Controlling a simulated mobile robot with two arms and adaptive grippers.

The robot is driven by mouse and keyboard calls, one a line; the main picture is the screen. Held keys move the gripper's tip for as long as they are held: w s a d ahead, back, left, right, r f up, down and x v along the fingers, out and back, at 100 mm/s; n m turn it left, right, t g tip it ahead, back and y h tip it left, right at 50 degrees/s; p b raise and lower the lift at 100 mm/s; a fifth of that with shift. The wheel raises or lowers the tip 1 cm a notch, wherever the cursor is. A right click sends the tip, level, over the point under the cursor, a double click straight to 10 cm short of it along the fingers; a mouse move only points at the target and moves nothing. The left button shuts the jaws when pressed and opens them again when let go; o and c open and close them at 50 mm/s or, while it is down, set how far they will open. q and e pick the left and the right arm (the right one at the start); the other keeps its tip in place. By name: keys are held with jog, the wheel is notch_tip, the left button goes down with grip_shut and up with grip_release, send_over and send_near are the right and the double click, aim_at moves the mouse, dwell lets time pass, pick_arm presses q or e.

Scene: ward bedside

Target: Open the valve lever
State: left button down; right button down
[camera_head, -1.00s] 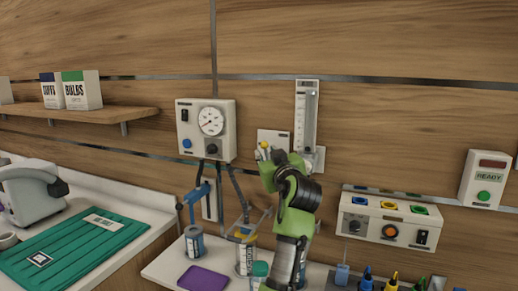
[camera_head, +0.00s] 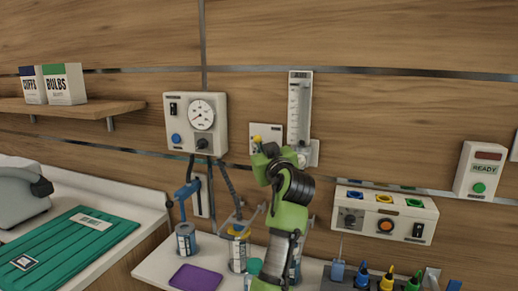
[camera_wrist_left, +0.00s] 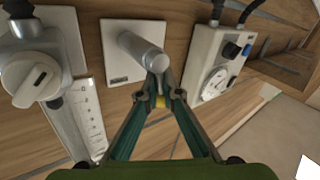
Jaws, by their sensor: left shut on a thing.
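The valve lever (camera_wrist_left: 143,52) is a grey cylindrical arm on a square white wall plate (camera_wrist_left: 125,68), with a yellow tip (camera_wrist_left: 161,100) at its outer end. The plate (camera_head: 268,131) and the yellow tip (camera_head: 257,139) also show in the head view, below and left of the clear flow tube. My left gripper (camera_wrist_left: 158,92) is shut on the lever's outer end, its two dark green fingers meeting around it. In the head view my left gripper (camera_head: 262,153) is at the plate and hides part of the lever. My right gripper is not in view.
The flow tube (camera_head: 299,110) stands close right of the plate; its white knob (camera_wrist_left: 36,82) is large in the wrist view. The gauge box (camera_head: 196,123) hangs to the left. Bottles, a purple pad (camera_head: 196,277) and the control panel (camera_head: 386,215) are below.

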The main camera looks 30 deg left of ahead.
pick_arm(q)
jog(key=shift+d+m+t+y+b, duration=0.25)
jog(key=shift+m+b, duration=0.35)
jog(key=shift+b, duration=0.4)
jog(key=shift+d+r+m+t+b, duration=0.15)
jog(key=shift+r+m+t+b, duration=0.15)
jog(key=shift+m+t+b, duration=0.2)
jog(key=shift+r+y, duration=0.15)
jog(key=shift+y, duration=0.1)
jog(key=c, duration=2.2)
grip_release()
jog(key=shift+w, duration=0.15)
jog(key=shift+o, duration=0.2)
jog(key=shift+d+f, duration=0.1)
jog(key=shift+f, duration=0.15)
jog(key=v, duration=1.2)
jog(key=shift+r, duration=0.2)
